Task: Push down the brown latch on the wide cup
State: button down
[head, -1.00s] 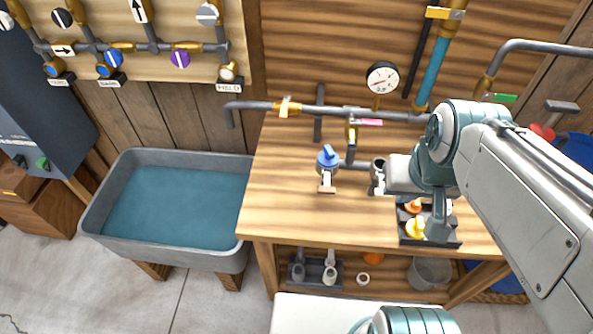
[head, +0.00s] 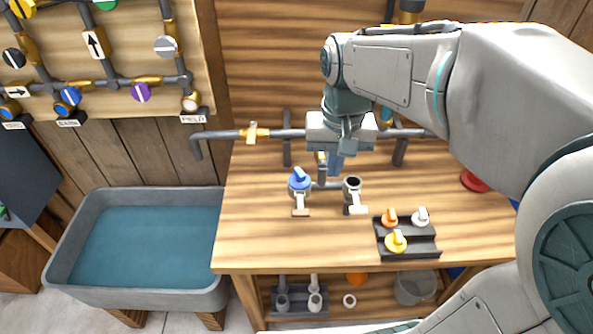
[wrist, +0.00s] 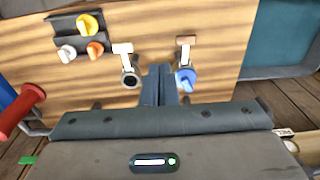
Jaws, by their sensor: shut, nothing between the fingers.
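Two small cups stand on the wooden bench. The left one is topped by a blue knob (head: 299,181) and has a similar latch (head: 300,211). Both latches lie low and outward; I cannot tell which cup is wider. In the wrist view the open cup (wrist: 131,80) is left of my fingers and the blue knob (wrist: 187,80) right. My gripper (head: 335,165) is shut and empty, above and behind the cups, apparently touching neither.
A black tray (head: 410,254) with orange, white and yellow knobs lies to the right. A horizontal pipe (head: 222,134) runs along the back. A water-filled basin (head: 70,225) is left of the bench. The bench front is clear.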

jog(key=g+b, duration=0.1)
jog(key=g, duration=0.1)
send_over(300, 211)
jog(key=w, duration=0.2)
notch_tip(300, 211, down, 2)
jog(key=shift+d, duration=0.1)
jog(key=shift+f, duration=0.1)
jog(key=f, duration=0.4)
jog(key=s+f, duration=0.1)
jog(key=f, duration=0.4)
jog(key=f+p, duration=0.1)
jog(key=f, duration=0.3)
jog(key=shift+s+f, duration=0.35)
jog(key=shift+a, duration=0.25)
jog(key=shift+d, duration=0.15)
jog(key=shift+f, duration=0.1)
jog(key=shift+f+b, duration=0.1)
jog(key=shift+b, duration=0.35)
